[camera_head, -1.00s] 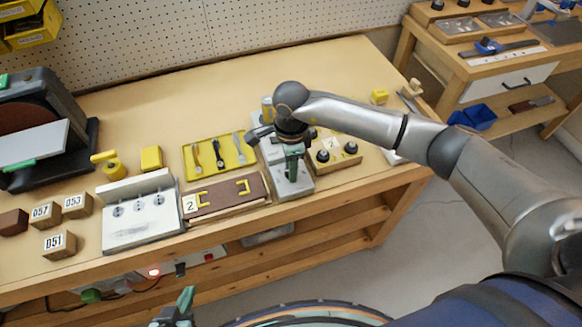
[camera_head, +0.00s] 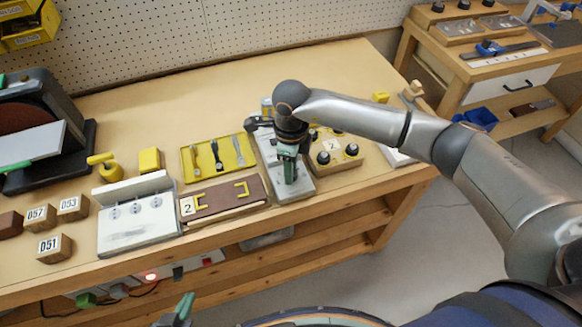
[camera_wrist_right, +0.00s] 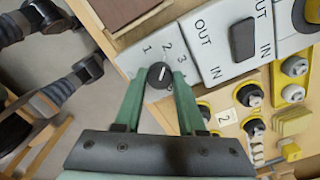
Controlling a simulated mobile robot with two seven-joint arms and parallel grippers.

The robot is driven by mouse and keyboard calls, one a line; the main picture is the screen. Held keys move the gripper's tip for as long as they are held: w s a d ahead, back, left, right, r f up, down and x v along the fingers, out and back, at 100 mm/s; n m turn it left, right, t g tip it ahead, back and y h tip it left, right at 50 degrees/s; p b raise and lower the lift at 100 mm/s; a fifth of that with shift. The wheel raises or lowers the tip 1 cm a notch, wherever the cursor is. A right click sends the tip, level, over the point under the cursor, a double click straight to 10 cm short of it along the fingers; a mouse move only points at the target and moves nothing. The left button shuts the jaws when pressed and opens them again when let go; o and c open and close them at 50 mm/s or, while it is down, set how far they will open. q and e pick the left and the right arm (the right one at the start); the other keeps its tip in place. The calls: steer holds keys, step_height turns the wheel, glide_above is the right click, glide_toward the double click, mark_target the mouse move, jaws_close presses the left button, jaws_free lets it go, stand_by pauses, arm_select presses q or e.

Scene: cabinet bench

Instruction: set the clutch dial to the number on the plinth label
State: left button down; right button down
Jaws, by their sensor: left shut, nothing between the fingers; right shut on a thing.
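The clutch dial (camera_wrist_right: 160,75) is a small black knob with a white pointer line, on a pale plate (camera_wrist_right: 135,62) printed with numbers around it. My right gripper (camera_wrist_right: 159,78) is shut on the dial, one green finger on each side. The pointer tilts up and right, roughly toward the 2 and 3; the exact number is unclear, and the lower numbers are partly hidden. In the head view my right gripper (camera_head: 289,170) covers the dial. A label reading 2 (camera_head: 334,146) is on the wooden knob plinth (camera_head: 350,163). My left gripper (camera_head: 184,306) is shut and empty at the bottom edge.
Left of the plate are a brown-topped box (camera_head: 240,205) also labelled 2, a yellow tool tray (camera_head: 190,173), a white fixture (camera_head: 135,237) and numbered wooden blocks (camera_head: 55,246). An OUT/IN rocker switch (camera_wrist_right: 243,40) is close to the dial. The back of the bench is clear.

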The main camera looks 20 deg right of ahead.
steer(key=c, duration=0.5)
jaws_free()
step_height(320, 180, up, 13)
steer(key=b, duration=0.1)
steer(key=shift+f, duration=0.2)
stand_by(0.3)
